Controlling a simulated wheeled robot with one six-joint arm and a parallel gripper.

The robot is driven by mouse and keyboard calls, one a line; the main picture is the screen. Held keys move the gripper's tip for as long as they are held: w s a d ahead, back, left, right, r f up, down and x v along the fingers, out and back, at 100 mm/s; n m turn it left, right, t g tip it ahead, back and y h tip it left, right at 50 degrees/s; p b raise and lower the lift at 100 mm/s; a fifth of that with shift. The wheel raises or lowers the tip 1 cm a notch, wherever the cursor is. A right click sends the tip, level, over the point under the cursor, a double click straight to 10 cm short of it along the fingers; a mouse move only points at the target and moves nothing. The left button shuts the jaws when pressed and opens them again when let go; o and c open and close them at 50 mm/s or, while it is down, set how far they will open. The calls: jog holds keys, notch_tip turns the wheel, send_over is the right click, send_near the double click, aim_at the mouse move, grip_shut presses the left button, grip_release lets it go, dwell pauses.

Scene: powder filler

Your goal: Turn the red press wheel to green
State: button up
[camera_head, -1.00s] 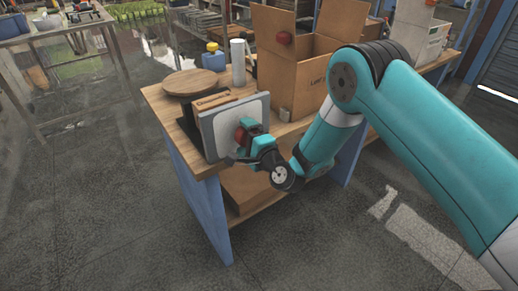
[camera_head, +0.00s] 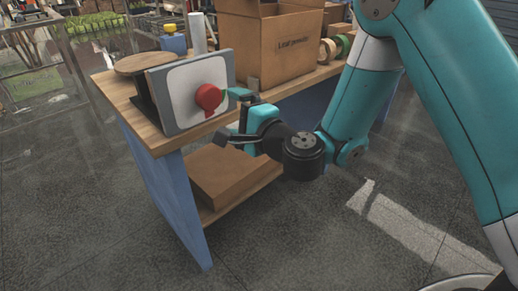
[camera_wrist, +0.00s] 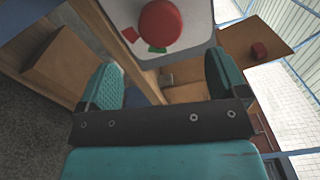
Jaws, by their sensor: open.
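The red press wheel (camera_head: 209,97) is a round knob on the white face of a grey upright panel (camera_head: 165,126) at the table's near left end. It also shows at the top of the wrist view (camera_wrist: 160,22). A red mark (camera_wrist: 130,35) and a green mark (camera_wrist: 157,49) sit on the panel beside the wheel's rim. My gripper (camera_head: 238,115) is open and empty, just right of the wheel and apart from it. In the wrist view its two teal fingers (camera_wrist: 164,76) are spread, with the wheel beyond them.
The panel stands on a wooden table (camera_head: 122,97) with blue legs. A round wooden plate (camera_head: 142,63) is behind it. A large open cardboard box (camera_head: 268,48) stands farther right. A flat carton (camera_head: 232,177) lies on the lower shelf. The floor in front is clear.

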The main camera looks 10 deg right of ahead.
jog(key=b+v, duration=0.6)
jog(key=v, duration=0.1)
jog(key=shift+b, duration=0.4)
jog(key=s+a+f+n+g, duration=0.2)
jog(key=s+n+g, duration=0.85)
jog(key=n, duration=0.35)
jog(key=s+d+n+g+h+p, duration=0.1)
jog(key=s+d+n+g+h, duration=0.45)
jog(key=s+d, duration=0.45)
notch_tip(320, 180, up, 23)
jog(key=t+p, duration=0.1)
jog(key=p, duration=2.3)
jog(key=shift+n, duration=0.35)
